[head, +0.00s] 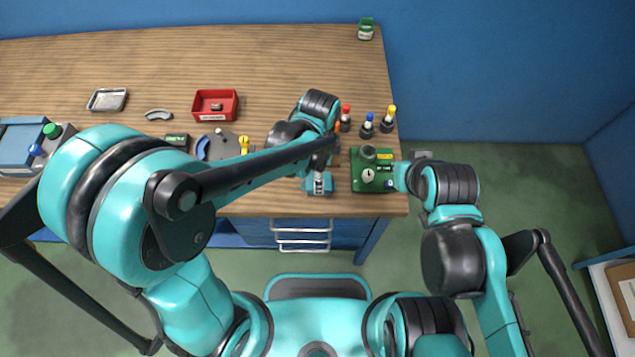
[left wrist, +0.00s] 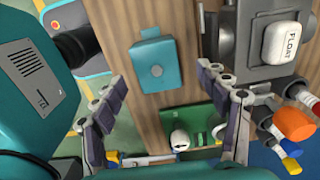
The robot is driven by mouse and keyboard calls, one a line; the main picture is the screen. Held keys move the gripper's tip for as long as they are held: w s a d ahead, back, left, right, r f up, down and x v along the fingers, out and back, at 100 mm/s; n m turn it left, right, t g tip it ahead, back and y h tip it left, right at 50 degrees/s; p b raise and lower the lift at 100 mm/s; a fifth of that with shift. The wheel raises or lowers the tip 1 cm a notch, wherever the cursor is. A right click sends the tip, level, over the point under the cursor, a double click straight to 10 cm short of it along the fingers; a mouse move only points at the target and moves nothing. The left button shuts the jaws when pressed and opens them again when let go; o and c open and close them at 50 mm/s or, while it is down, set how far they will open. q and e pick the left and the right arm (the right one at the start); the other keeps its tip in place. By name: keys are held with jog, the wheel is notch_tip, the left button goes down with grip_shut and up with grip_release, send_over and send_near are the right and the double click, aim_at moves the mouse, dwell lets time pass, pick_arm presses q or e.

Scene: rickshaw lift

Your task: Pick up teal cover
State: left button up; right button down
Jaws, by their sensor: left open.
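My left gripper (left wrist: 163,76) is open, with one finger on each side of the cover as seen from the wrist. Both fingers look apart from it, and the height gap is hard to judge. In the head view my left arm hides much of this area. My right gripper (head: 397,177) is by the right edge of the green panel, its fingers not clear.
The green panel (head: 360,184) with a white dial sits at the bench's front right corner. Bottles with red, blue (head: 367,127) and yellow caps stand behind it. A grey FLOAT unit (left wrist: 265,75) is close to my left gripper's right finger. A red bin (head: 204,116) stands further back.

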aim_at(308, 186)
pick_arm(q)
notch_tip(308, 186, down, 4)
jog(key=shift+s+f+b, duration=0.15)
jog(key=shift+b, duration=0.75)
jog(key=shift+c, duration=0.4)
jog(key=c, duration=1.3)
